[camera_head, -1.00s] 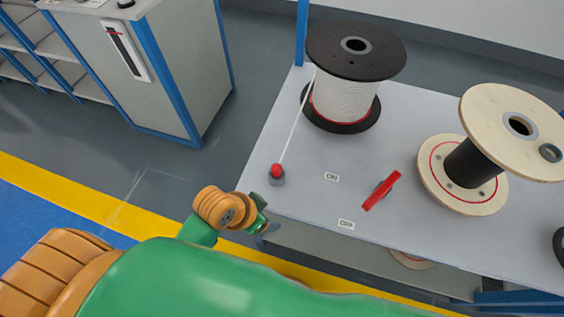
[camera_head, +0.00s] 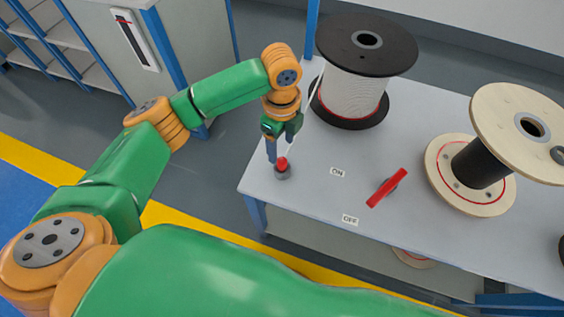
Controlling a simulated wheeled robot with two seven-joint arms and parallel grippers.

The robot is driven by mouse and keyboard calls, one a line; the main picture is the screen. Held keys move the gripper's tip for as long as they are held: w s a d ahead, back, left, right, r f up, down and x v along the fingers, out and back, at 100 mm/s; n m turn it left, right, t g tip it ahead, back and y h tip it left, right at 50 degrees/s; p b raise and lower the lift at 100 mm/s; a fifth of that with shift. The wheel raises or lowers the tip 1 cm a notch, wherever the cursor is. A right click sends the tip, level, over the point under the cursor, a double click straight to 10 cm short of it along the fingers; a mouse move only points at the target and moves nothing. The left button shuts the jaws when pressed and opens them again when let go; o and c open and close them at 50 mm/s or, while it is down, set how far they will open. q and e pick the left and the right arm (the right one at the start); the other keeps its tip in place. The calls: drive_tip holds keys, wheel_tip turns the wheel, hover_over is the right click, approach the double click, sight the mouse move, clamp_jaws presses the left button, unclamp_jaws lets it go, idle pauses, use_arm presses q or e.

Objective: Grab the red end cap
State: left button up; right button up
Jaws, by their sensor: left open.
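The red end cap (camera_head: 282,163) sits on top of a small grey round base (camera_head: 283,174) near the left corner of the table. A thin white cable (camera_head: 310,98) runs from the cap up to the black-flanged spool. My left gripper (camera_head: 277,153) is open and points down just above and around the cap. One finger shows at the cap's left side and the other behind or right of it. I cannot tell whether a finger touches the cap. My right gripper is not in view.
A black-flanged spool of white cable (camera_head: 353,92) stands behind the cap. A red lever (camera_head: 387,188) lies between ON and OFF labels. A wooden spool (camera_head: 468,175) stands at the right. The table (camera_head: 325,205) is bare around the cap's front.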

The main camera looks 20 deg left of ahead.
sight(282, 161)
use_arm(q)
drive_tip(key=f, duration=0.3)
drive_tip(key=f+b, duration=0.1)
drive_tip(key=f, duration=0.3)
drive_tip(key=shift+s+d, duration=0.1)
drive_tip(key=shift+s, duration=0.1)
drive_tip(key=shift+r, duration=0.1)
clamp_jaws()
